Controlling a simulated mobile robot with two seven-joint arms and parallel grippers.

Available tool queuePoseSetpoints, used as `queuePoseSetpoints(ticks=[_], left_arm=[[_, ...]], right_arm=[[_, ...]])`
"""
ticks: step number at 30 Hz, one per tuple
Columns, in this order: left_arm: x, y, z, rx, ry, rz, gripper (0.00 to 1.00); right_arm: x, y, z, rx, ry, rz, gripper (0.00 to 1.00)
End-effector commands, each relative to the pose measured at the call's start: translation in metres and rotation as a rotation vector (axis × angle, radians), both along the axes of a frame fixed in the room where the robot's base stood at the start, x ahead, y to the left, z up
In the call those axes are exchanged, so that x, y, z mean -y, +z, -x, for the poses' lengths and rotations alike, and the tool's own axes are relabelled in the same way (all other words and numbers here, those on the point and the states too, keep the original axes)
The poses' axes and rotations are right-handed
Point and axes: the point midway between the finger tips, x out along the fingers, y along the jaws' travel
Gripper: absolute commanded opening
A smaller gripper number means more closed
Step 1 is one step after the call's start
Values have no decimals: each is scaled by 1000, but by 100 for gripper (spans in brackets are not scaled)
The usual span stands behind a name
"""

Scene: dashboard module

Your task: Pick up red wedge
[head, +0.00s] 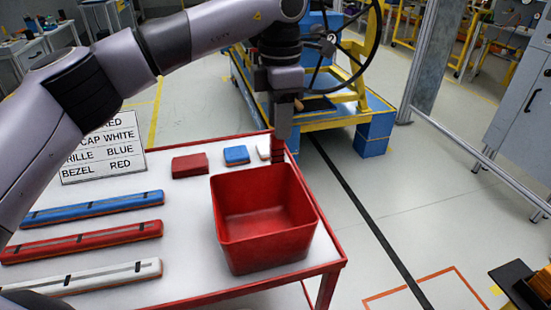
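A red wedge-like block (190,165) lies on the white table top, behind and left of the red bin. A smaller blue piece (236,155) and a white piece (263,150) lie to its right. My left gripper (279,152) points down by the bin's back edge, right of the white piece and apart from the red block. Its narrow tip looks dark red; I cannot tell whether that is its fingers or something held. Its opening is not clear from this angle. My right gripper is not in view.
The open red bin (265,250) looks empty and stands at the table's right front. Long blue (92,209), red (85,241) and white (90,278) bars lie at the left. A sign (103,148) stands behind them. The table has a red rim (240,290).

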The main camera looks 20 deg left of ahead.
Motion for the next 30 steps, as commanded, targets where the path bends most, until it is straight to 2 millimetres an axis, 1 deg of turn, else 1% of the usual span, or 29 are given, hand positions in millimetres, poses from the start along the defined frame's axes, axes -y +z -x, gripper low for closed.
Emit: queuePoseSetpoints(ticks=[7, 9, 13, 19, 20, 21, 23, 30], left_arm=[[-6, -35, 0, -4, 1, -1, 34], [-5, -44, 0, -2, 0, 0, 34], [-5, -53, 0, -1, 0, 1, 34], [-4, -54, 0, 1, 0, 1, 34], [-4, -54, 0, 1, 0, 1, 31], [-4, -54, 0, 1, 0, 1, 18], [-4, -54, 0, 0, 0, 1, 0], [-5, -54, 0, 1, 0, 1, 0]], right_arm=[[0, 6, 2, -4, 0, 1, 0], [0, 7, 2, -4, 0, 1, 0], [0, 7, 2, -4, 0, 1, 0], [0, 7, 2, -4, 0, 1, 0], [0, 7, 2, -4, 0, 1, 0], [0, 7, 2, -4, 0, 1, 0], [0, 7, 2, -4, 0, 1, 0], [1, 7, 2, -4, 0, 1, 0]])
